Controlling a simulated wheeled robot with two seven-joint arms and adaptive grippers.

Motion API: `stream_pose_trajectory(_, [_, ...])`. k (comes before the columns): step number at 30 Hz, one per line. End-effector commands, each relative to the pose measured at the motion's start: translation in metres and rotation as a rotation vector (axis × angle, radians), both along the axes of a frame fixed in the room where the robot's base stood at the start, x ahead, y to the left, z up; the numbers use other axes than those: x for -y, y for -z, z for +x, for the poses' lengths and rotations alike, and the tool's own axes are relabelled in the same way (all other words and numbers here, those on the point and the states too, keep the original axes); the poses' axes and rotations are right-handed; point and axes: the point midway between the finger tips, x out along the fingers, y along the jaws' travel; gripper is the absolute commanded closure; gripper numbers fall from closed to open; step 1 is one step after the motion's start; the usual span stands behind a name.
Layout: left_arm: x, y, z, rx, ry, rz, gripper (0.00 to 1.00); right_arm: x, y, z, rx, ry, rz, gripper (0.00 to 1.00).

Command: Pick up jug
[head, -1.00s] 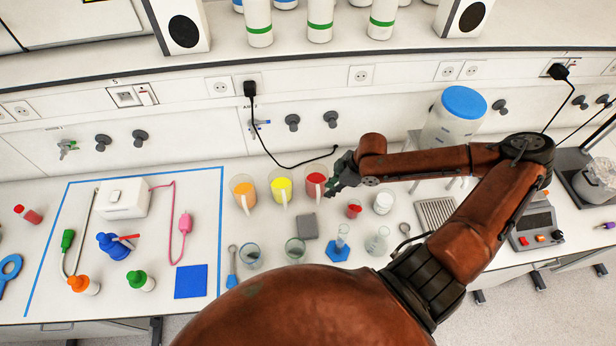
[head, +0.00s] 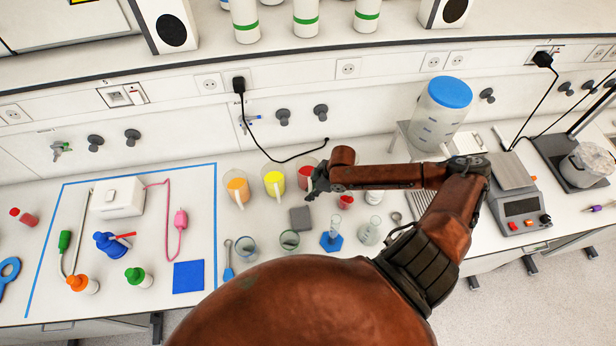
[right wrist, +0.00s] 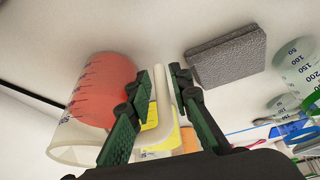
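Three clear jugs stand in a row on the bench: orange (head: 237,188), yellow (head: 274,184) and red (head: 305,174). My right gripper (head: 314,184) is at the near right side of the red jug and hides part of it. In the right wrist view, its green fingers (right wrist: 163,74) are apart, with a pale upright handle (right wrist: 160,95) between them. The red jug (right wrist: 103,88) is close beside the left finger. The yellow jug (right wrist: 157,135) shows behind the fingers. I cannot tell whether the fingers touch the handle. My left gripper is out of view.
A grey block (head: 300,217) lies just in front of the red jug. Small beakers (head: 246,249) and a blue-based cylinder (head: 331,240) stand nearer. A small red-filled beaker (head: 345,202) stands right of the gripper, under my arm. A large blue-lidded container (head: 440,115) stands further right.

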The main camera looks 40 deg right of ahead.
Motion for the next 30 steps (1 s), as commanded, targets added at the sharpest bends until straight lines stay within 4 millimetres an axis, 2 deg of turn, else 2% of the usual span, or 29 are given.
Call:
stream_pose_trajectory(7, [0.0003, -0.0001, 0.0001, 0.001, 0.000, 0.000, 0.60, 0.0000, 0.0012, 0.0004, 0.001, -0.001, -0.001, 0.81])
stream_pose_trajectory(15, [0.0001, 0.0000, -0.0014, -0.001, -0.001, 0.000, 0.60, 0.0000, 0.0009, 0.0004, 0.001, -0.001, -0.001, 1.00])
stream_pose_trajectory(30, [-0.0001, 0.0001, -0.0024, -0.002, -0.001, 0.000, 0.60, 0.0000, 0.0005, 0.0007, 0.002, -0.001, 0.000, 1.00])
